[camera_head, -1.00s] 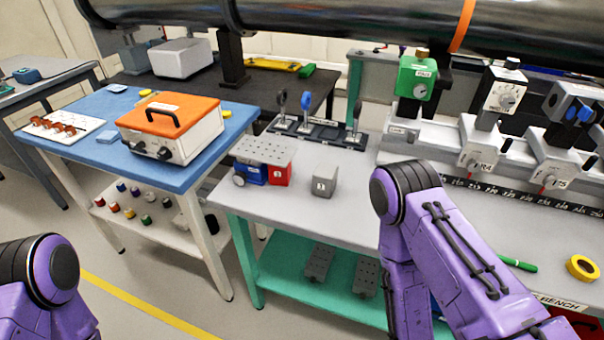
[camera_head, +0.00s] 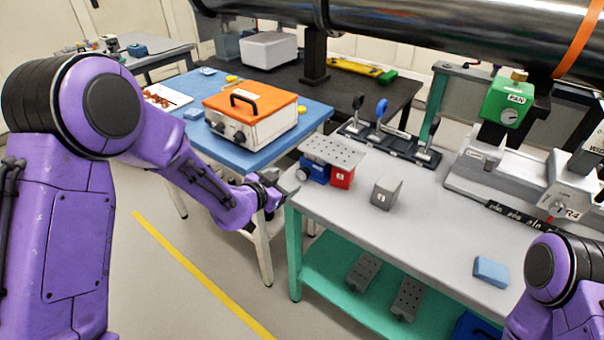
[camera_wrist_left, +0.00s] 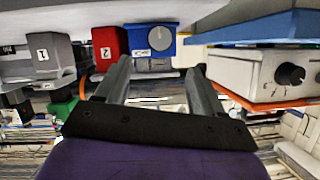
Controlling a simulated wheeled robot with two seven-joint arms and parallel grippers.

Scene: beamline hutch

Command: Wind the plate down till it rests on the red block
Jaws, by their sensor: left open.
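A grey perforated plate (camera_head: 332,150) sits level on top of a blue jack (camera_head: 314,171) at the left end of the grey bench. The red block (camera_head: 343,177), marked 2 in the left wrist view (camera_wrist_left: 108,48), stands beside the jack under the plate's right part. I cannot tell the gap between them. My left gripper (camera_head: 296,188) is open and empty, left of the knob and apart from it. My right gripper is out of view.
A grey block (camera_head: 386,192) marked 1 stands right of the red block. A blue table (camera_head: 240,150) with an orange-lidded box (camera_head: 250,110) is at the left. A blue sponge-like block (camera_head: 491,271) lies near the bench's front. Optic mounts (camera_head: 385,140) stand behind.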

